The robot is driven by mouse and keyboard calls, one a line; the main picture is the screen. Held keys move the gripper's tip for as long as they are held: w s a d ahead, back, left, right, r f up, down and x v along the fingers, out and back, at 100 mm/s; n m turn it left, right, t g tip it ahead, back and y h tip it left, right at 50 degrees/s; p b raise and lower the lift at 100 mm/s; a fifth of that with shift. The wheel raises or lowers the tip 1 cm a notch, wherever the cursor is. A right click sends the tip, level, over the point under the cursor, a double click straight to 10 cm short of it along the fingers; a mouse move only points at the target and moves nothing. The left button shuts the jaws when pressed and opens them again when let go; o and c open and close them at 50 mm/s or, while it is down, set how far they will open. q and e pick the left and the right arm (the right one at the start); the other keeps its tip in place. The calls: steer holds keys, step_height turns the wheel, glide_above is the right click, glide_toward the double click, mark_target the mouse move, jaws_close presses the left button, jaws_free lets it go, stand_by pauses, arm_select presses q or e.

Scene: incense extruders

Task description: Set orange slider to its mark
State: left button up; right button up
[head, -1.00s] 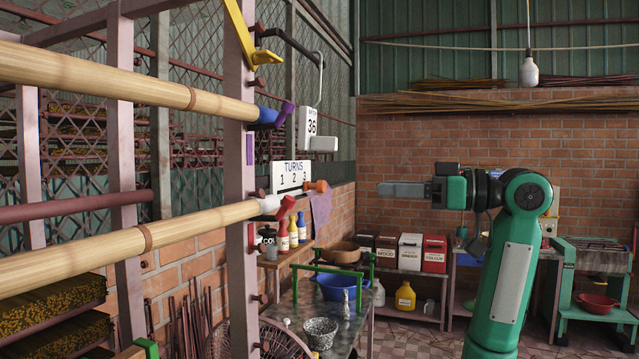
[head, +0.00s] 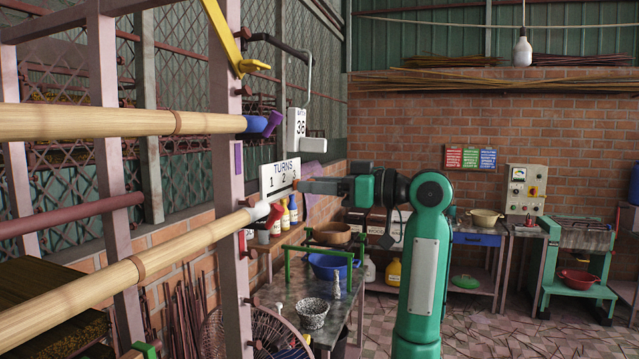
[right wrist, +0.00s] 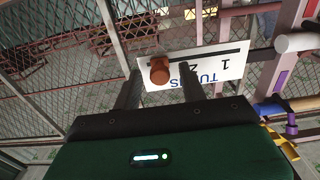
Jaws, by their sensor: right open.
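The orange slider (right wrist: 160,70) is a round knob on the white TURNS board (right wrist: 215,68), which shows upside down in the right wrist view. The slider sits on the board's dark slot near its 3 end and covers that digit; 1 and 2 show. My right gripper (head: 310,186) is open in front of the board (head: 280,178) in the head view. In the right wrist view its two fingers stand on either side of the slider, with gaps visible. In the head view the gripper largely hides the slider. My left gripper is not in view.
A table with a blue basin (head: 333,266) and a speckled pot (head: 312,312) is below.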

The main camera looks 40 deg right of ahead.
jaws_close()
steer(key=s+a, duration=0.1)
steer(key=a, duration=0.1)
steer(key=s+a, duration=0.2)
steer(key=a, duration=0.1)
steer(key=s+a+b, duration=0.1)
steer(key=a, duration=0.2)
steer(key=shift+s+a, duration=0.1)
steer(key=shift+s, duration=0.1)
steer(key=shift+c, duration=0.8)
jaws_free()
steer(key=shift+o, duration=0.8)
steer(key=shift+a, duration=0.15)
